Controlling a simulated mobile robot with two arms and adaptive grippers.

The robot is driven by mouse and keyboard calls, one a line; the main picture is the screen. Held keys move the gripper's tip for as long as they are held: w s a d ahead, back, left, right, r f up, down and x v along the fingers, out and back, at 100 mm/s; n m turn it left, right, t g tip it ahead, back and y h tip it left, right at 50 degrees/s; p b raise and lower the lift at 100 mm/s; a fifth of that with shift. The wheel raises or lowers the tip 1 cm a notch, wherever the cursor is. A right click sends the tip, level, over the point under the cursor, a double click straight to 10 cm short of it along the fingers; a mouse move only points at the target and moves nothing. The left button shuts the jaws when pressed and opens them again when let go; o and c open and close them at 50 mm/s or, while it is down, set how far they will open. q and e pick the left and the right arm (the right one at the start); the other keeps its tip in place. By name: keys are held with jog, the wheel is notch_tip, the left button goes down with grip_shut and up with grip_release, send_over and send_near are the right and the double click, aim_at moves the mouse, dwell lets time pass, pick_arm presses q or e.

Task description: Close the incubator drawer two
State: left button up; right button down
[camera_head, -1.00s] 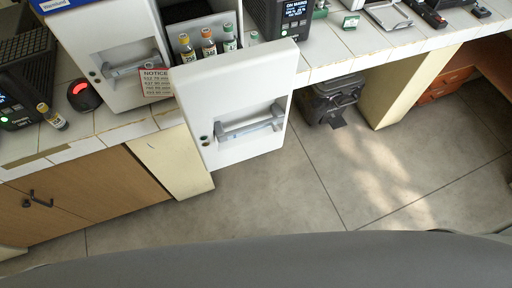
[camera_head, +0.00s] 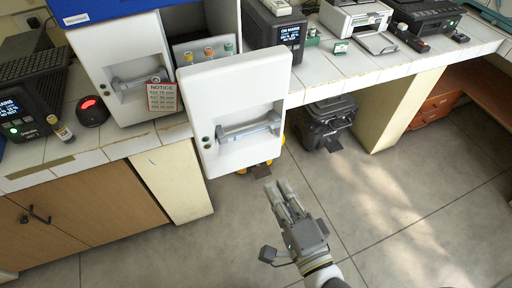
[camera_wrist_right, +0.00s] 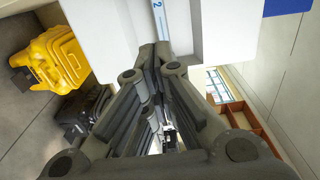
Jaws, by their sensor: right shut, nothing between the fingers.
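The incubator (camera_head: 120,50) is a white cabinet with a blue top on the bench. One drawer (camera_head: 235,78) is pulled out toward me, with its white front and grey bar handle (camera_head: 250,128) hanging past the bench edge. Vials (camera_head: 209,53) show behind its front. Another drawer front (camera_head: 137,80) to the left is shut. My right gripper (camera_head: 280,187) is shut and empty, below and in front of the open drawer, apart from it. In the right wrist view its fingers (camera_wrist_right: 156,52) point at a white panel (camera_wrist_right: 105,35) with a blue strip marked 2. My left gripper is not in view.
A black device with a red light (camera_head: 89,108) and a small vial (camera_head: 60,129) stand on the bench at left. A black bin (camera_head: 325,122) is under the bench, and a yellow bin (camera_wrist_right: 50,60) shows in the right wrist view. The floor in front is clear.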

jog(key=p, duration=0.5)
send_near(251, 133)
jog(key=x, duration=0.6)
jog(key=shift+w+a+r, duration=0.1)
jog(key=shift+r, duration=0.05)
jog(key=shift+w+a, duration=0.15)
jog(key=shift+w, duration=0.35)
